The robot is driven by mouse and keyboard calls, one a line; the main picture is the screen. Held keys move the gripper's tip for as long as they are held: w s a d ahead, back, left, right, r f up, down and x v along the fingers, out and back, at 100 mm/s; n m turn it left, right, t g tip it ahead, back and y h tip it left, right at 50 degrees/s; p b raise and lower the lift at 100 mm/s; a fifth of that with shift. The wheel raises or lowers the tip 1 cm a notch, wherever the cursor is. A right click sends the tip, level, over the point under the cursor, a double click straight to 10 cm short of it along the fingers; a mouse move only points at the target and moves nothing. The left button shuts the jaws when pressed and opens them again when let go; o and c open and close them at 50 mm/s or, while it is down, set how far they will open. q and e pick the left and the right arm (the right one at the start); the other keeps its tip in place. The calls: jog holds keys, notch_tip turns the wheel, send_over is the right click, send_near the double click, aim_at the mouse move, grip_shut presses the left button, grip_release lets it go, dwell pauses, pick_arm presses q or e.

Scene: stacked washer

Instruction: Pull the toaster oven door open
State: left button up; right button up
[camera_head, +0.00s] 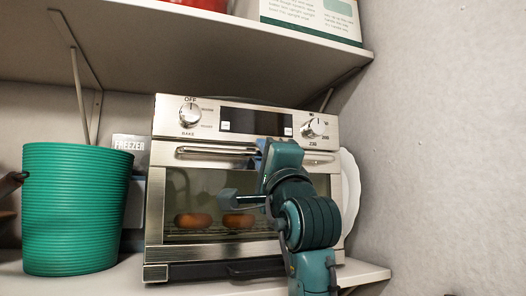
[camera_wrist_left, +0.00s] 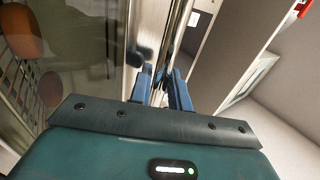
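The toaster oven (camera_head: 230,115) stands on the lower shelf, a steel box with two knobs and a dark display. Its glass door (camera_head: 180,185) is closed, with two round brown items behind the glass. The horizontal door handle (camera_head: 205,151) runs along the door's top. My left gripper (camera_head: 264,147) is at the handle, right of its middle, and its arm hides part of the door. In the left wrist view, the two blue fingers (camera_wrist_left: 161,88) stand close together on either side of the handle bar (camera_wrist_left: 177,35) and appear shut on it. My right gripper is not in view.
A green ribbed bin (camera_head: 77,210) stands left of the oven. A white plate-like object (camera_head: 350,195) and the wall (camera_head: 440,150) are on the right. An upper shelf (camera_head: 200,50) hangs over the oven.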

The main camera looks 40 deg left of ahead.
pick_arm(q)
grip_shut()
dwell(0.3)
jog(key=shift+d+f, duration=0.1)
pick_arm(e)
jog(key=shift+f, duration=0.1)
